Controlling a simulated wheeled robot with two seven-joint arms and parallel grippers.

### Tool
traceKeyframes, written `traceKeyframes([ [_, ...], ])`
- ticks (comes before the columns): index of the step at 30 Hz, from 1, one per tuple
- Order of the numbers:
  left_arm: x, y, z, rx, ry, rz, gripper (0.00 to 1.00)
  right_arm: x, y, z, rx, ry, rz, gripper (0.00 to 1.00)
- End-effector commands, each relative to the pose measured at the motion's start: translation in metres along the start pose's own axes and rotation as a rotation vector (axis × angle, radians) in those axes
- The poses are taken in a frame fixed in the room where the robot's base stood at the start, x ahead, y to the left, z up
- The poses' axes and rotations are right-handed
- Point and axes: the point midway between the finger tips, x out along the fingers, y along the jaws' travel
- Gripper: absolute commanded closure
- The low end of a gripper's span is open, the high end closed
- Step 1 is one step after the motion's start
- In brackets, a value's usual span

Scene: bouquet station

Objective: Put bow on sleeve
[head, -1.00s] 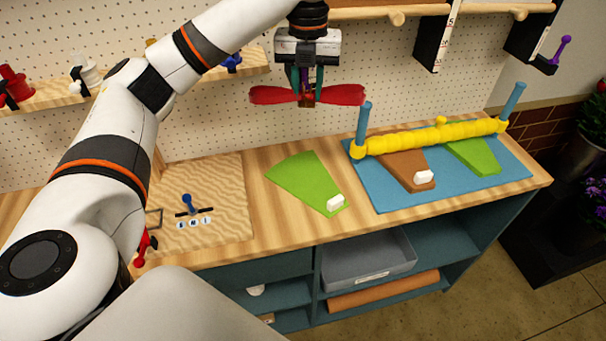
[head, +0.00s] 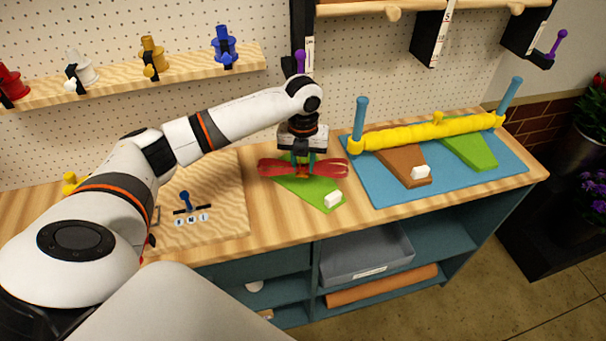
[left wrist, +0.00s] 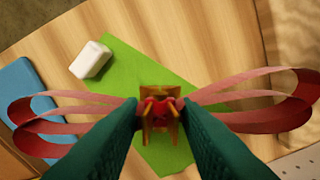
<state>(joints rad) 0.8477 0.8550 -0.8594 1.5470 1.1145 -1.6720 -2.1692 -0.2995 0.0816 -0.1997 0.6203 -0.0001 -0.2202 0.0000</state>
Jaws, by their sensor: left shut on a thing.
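A red bow (head: 330,169) with wide ribbon loops is held by my left gripper (head: 303,168) in the head view. In the left wrist view the teal fingers of the left gripper (left wrist: 158,118) are shut on the centre of the bow, and its loops (left wrist: 262,118) spread to both sides. The sleeve also shows beneath the bow in the left wrist view (left wrist: 135,70). Whether bow and sleeve touch cannot be told. My right gripper is out of view.
A blue mat (head: 455,185) at right carries a brown sleeve (head: 402,168), another green sleeve (head: 470,151) and a yellow bar (head: 425,133) between two blue posts. A wooden board (head: 215,220) lies left. A shelf (head: 200,83) with coloured spools is behind.

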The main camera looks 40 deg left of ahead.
Motion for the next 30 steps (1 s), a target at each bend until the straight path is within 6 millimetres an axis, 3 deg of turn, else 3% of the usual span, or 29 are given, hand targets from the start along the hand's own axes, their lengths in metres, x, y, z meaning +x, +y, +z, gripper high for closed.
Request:
traceKeyframes([
  [14,0.055,0.000,0.001,0.000,-0.002,-0.001,0.92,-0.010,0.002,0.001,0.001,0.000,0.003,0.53],
  [26,0.061,0.000,0.000,0.000,0.000,0.000,0.92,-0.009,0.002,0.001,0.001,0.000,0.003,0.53],
  [27,0.061,0.000,0.000,0.000,0.001,0.000,0.67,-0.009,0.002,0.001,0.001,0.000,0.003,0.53],
  [30,0.061,0.000,0.000,0.000,0.001,0.000,0.50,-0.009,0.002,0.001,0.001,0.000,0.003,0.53],
])
